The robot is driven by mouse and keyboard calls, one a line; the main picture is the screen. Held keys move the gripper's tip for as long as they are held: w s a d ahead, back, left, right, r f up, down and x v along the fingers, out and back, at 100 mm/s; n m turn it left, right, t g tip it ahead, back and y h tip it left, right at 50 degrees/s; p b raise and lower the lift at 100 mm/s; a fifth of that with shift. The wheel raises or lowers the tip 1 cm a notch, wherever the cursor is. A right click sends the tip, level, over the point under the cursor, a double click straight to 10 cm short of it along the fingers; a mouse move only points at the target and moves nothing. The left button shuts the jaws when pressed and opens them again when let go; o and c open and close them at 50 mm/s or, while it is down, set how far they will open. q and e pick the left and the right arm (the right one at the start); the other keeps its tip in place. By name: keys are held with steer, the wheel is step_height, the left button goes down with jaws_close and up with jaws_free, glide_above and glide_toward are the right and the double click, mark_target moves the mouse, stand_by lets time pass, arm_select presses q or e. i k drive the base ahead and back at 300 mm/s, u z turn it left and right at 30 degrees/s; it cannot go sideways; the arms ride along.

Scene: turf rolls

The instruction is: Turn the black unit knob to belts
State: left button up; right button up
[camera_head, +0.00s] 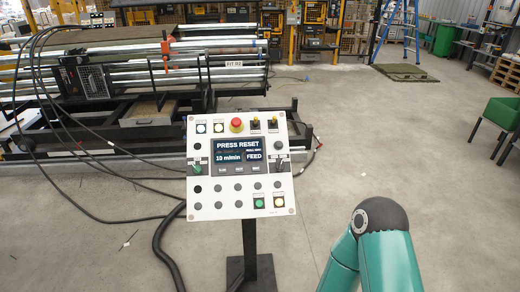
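The white control panel (238,205) stands on a dark post in the middle of the view. Its screen (237,152) reads "PRESS RESET", "10 m/min" and "FEED". A black knob (282,163) sits right of the screen. A green knob (197,170) sits left of it. Two small dark switches with yellowish tops (255,124) are at the upper right of the panel. The labels are too small to read, so I cannot tell which knob is marked unit or where it points. Neither of my grippers shows; only a teal part of my arm is at the lower right.
A red button (236,125) and several lamps and buttons share the panel. A machine with metal rails (120,70) stands behind left, with black cables on the floor. The floor around the post is mostly clear.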

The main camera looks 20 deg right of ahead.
mark_target(281, 167)
steer(key=u, duration=0.05)
steer(key=i, duration=0.95)
